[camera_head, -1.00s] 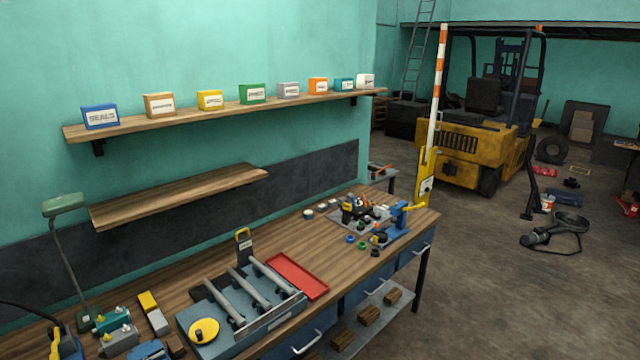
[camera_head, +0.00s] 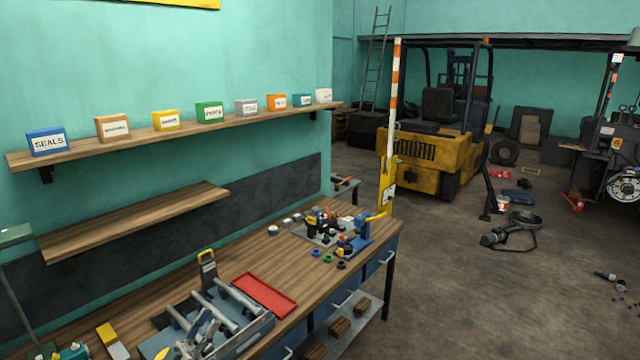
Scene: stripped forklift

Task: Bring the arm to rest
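My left gripper (camera_head: 201,340) shows only in part at the bottom edge of the head view, as grey finger-like parts. It is in front of the blue-grey roller fixture (camera_head: 254,330) on the workbench and overlaps it in the picture. I cannot tell whether it touches the fixture, or whether its fingers are open or shut. I see nothing clearly held in it. My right gripper is not in view.
The wooden workbench (camera_head: 150,308) carries a red tray (camera_head: 265,294) and a cluster of small parts (camera_head: 325,228). Two wall shelves hang above, the upper one (camera_head: 90,147) with labelled boxes. A yellow forklift (camera_head: 420,160) stands behind open floor (camera_head: 470,300).

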